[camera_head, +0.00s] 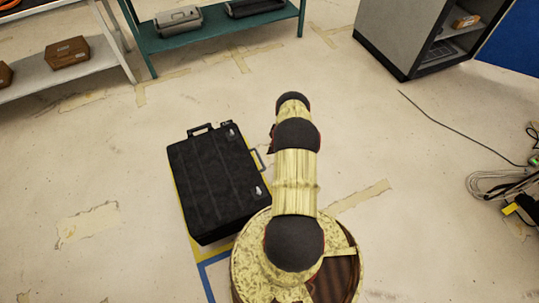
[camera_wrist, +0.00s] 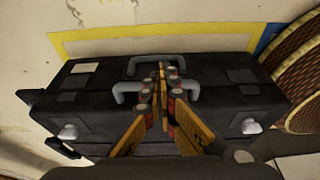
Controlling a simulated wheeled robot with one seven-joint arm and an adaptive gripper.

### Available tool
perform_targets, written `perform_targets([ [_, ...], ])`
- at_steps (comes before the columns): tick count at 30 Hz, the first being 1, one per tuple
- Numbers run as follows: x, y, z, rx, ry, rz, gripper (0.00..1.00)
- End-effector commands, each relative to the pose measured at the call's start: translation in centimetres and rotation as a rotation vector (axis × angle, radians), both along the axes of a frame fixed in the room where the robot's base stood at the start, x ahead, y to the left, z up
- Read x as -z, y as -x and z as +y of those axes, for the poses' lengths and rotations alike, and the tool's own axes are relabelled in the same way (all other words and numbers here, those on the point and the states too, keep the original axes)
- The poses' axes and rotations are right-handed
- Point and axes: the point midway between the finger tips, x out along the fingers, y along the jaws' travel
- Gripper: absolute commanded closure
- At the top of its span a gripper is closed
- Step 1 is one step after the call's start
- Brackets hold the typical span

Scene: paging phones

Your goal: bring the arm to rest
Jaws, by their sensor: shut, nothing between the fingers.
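My arm (camera_head: 296,180) reaches up and forward from my round base in the head view, and its end is hidden behind its own links there. In the wrist view my gripper (camera_wrist: 160,72) is shut, with its fingertips together and nothing between them. Behind the fingers is a black case (camera_wrist: 215,85) with grey handles and latches. In the head view the same black case (camera_head: 215,180) lies on the floor just left of my arm. The wrist view does not settle whether the fingers touch the case.
A white table (camera_head: 95,75) and a green bench (camera_head: 220,35) stand at the back left. A grey cabinet (camera_head: 390,45) stands at the back right. A thin cable (camera_head: 450,132) runs to a cable pile (camera_head: 500,185) on the right. Floor between my arm and the cables is clear.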

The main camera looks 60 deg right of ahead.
Motion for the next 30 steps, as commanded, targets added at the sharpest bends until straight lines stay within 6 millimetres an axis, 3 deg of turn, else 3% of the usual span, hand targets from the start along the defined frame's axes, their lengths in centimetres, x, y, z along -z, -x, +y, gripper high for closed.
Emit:
perform_targets([
  [6,-0.4,2.1,-3.6,0.002,0.004,-0.003,1.0],
  [12,-0.5,3.5,-5.7,0.0,0.003,-0.002,1.0],
  [25,-0.6,4.0,-6.4,0.009,0.001,0.0,1.0],
  [30,-0.6,4.0,-6.4,0.155,-0.027,0.042,1.0],
])
